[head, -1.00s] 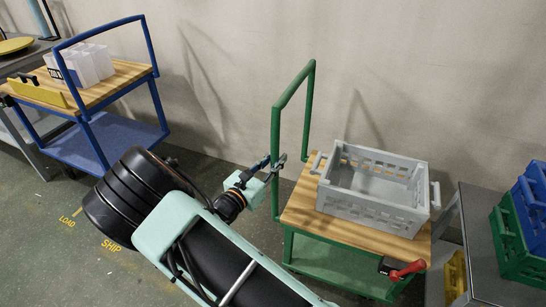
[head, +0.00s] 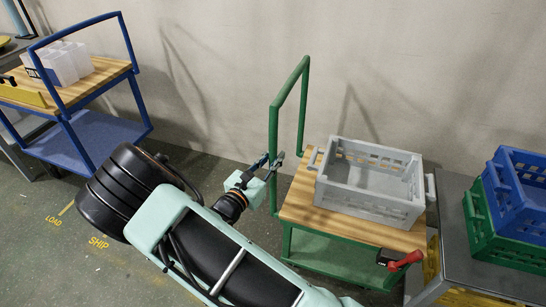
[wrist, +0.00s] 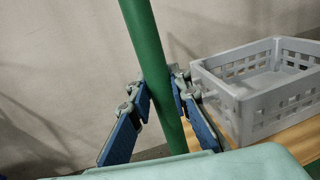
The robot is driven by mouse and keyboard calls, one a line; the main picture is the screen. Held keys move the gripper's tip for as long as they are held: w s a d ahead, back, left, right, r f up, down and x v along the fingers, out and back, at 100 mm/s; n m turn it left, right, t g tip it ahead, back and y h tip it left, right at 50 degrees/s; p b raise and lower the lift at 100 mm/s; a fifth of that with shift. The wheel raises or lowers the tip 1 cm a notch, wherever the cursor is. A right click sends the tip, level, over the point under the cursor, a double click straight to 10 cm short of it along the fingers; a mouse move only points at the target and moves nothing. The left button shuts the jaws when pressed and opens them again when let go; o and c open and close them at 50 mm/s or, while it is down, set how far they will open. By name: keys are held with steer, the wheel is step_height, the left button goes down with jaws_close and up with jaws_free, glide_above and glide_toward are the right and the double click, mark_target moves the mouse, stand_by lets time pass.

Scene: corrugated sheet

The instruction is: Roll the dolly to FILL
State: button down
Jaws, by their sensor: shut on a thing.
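The dolly is a green-framed cart with a wooden top (head: 345,226), a green lower shelf and a tall green push handle (head: 305,100). A grey slotted crate (head: 365,200) sits on its top and also shows in the wrist view (wrist: 250,105). My gripper (head: 278,161) is shut on the near upright of the handle. In the wrist view, my gripper's fingers (wrist: 160,85) lie on both sides of the green post (wrist: 150,50). A red lever (head: 405,260) with a black box is on the dolly's front edge. No FILL marking is visible.
A blue cart (head: 85,138) with white containers stands at the left. A grey table (head: 490,275) with green (head: 482,220) and blue crates (head: 525,190) is close to the dolly's right. The wall is behind.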

steer(key=shift+s+d+f, duration=0.15)
steer(key=shift+d, duration=0.2)
steer(key=c, duration=2)
jaws_free()
steer(key=shift+o, duration=1.2)
steer(key=shift+a, duration=0.1)
steer(key=v, duration=1.2)
